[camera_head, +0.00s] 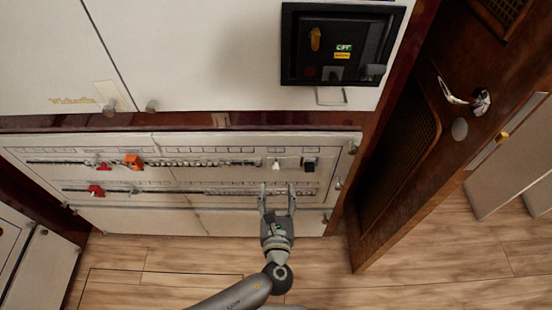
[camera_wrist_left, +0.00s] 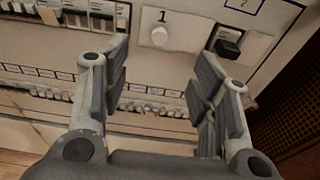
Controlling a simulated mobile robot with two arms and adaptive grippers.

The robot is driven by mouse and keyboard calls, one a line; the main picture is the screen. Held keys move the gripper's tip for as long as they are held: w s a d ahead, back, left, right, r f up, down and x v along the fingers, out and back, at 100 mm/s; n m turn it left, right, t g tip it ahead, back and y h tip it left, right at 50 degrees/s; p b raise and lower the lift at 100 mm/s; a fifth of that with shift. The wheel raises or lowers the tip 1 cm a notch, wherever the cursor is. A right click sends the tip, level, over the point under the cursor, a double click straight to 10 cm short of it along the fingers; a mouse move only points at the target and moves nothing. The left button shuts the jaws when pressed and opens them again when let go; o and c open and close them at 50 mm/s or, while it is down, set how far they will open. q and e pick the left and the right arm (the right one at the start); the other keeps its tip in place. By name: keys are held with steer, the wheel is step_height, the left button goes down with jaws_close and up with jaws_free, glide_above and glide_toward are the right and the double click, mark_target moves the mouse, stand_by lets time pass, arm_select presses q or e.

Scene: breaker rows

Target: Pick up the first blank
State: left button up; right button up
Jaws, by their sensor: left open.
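The breaker panel (camera_head: 225,170) is a pale front with two long rows of breakers. In its upper row, near the right end, is a small white piece with a round knob (camera_head: 276,164). In the left wrist view this white piece (camera_wrist_left: 159,36) is below the printed number 1. I cannot tell for sure whether it is the first blank. My left gripper (camera_head: 277,188) is open and empty, in front of the lower row and just below the white piece. In the left wrist view its fingers (camera_wrist_left: 162,62) frame the white piece from below, apart from it. My right gripper is not in view.
A black piece (camera_head: 309,164) sits right of the white one, near the number 2 (camera_wrist_left: 228,42). Red and orange pieces (camera_head: 133,161) are on the rows at the left. A black-framed unit (camera_head: 343,45) is above. A wooden door (camera_head: 420,130) stands at the right.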

mark_target(276, 171)
arm_select(q)
steer(key=w, duration=0.8)
steer(key=shift+w+a+f, duration=0.1)
steer(key=shift+w+f, duration=0.2)
steer(key=shift+f, duration=0.1)
steer(key=shift+c, duration=0.4)
steer(key=c, duration=0.4)
